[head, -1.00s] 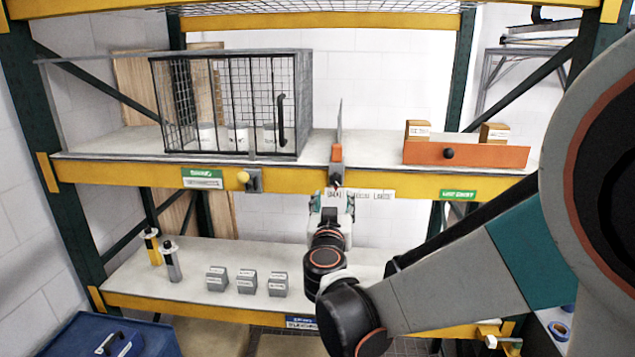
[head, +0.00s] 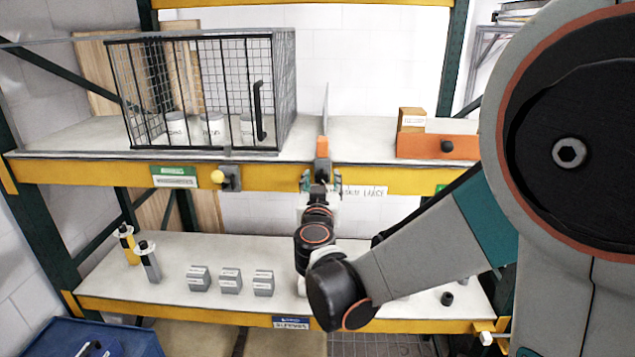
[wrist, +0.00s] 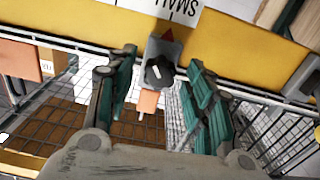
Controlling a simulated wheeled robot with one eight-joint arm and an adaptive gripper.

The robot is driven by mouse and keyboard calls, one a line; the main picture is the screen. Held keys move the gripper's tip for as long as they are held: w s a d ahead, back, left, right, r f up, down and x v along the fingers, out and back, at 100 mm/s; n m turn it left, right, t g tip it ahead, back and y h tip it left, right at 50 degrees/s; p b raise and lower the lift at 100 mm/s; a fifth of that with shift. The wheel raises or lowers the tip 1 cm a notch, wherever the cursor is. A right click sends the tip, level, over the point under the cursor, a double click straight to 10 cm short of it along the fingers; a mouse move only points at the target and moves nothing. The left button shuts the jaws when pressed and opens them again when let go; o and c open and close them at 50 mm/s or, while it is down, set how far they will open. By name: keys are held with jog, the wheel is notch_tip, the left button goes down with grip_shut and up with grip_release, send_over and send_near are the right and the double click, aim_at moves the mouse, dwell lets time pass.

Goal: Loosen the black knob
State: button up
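In the wrist view, a black knob (wrist: 158,72) with a white line on its face sits on a grey plate below a red triangle mark, on the yellow beam. My gripper (wrist: 162,75) is open, with one teal-padded finger on each side of the knob; I see gaps and no clear contact. In the head view, my gripper (head: 321,184) is at the front of the yellow beam, just below the orange end of the upright divider (head: 324,120). My gripper hides the knob there.
A wire cage (head: 200,90) with white canisters stands left on the upper shelf. A yellow knob (head: 218,177) is on the beam to the left. An orange panel (head: 425,147) with a black round knob is at right. Grey blocks (head: 230,281) and bottles stand on the lower shelf.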

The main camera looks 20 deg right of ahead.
jog(key=c, duration=0.7)
